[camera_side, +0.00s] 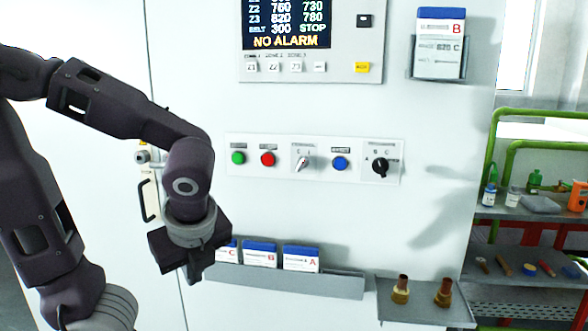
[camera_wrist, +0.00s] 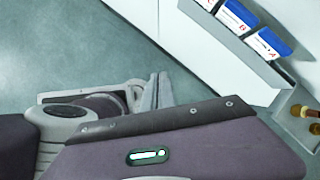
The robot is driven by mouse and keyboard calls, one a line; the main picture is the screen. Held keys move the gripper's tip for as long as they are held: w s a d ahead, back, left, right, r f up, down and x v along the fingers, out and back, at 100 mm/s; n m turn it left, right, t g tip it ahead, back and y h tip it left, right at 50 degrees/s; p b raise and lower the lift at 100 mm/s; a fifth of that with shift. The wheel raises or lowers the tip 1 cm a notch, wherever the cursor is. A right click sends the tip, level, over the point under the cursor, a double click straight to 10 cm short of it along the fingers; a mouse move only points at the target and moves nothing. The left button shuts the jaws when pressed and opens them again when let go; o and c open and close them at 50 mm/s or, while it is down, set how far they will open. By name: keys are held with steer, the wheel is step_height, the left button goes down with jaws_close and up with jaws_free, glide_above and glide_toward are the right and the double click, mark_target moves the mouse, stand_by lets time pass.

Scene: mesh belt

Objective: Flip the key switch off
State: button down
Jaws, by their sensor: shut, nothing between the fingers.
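The control strip (camera_side: 220,160) is on the white cabinet front in the side view. The switch is not in the wrist view.
Green (camera_side: 238,158), red (camera_side: 268,159) and blue (camera_side: 340,163) buttons and a black selector (camera_side: 380,167) share the strip. A display panel (camera_side: 350,70) is above. A card rack (camera_side: 345,285) and a shelf with brass parts (camera_side: 425,314) jut out below.

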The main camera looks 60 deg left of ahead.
steer(key=w+a+r+m+y, duration=0.3)
steer(key=w+a+m+y, duration=0.25)
steer(key=m, duration=0.65)
steer(key=m+t+y, duration=0.7)
steer(key=m+t, duration=0.2)
steer(key=m, duration=1)
glide_toward(302, 163)
steer(key=s+a+r, duration=0.2)
steer(key=s, duration=0.3)
steer(key=shift+a+f+h, duration=0.1)
steer(key=shift+f+h, duration=0.05)
steer(key=shift+h, duration=0.1)
steer(key=w+a, duration=0.6)
steer(key=a, duration=0.1)
steer(key=shift+w, duration=0.25)
steer(key=shift+w+d+f, duration=0.2)
steer(key=shift+w+d, duration=0.05)
steer(key=shift+d, duration=0.1)
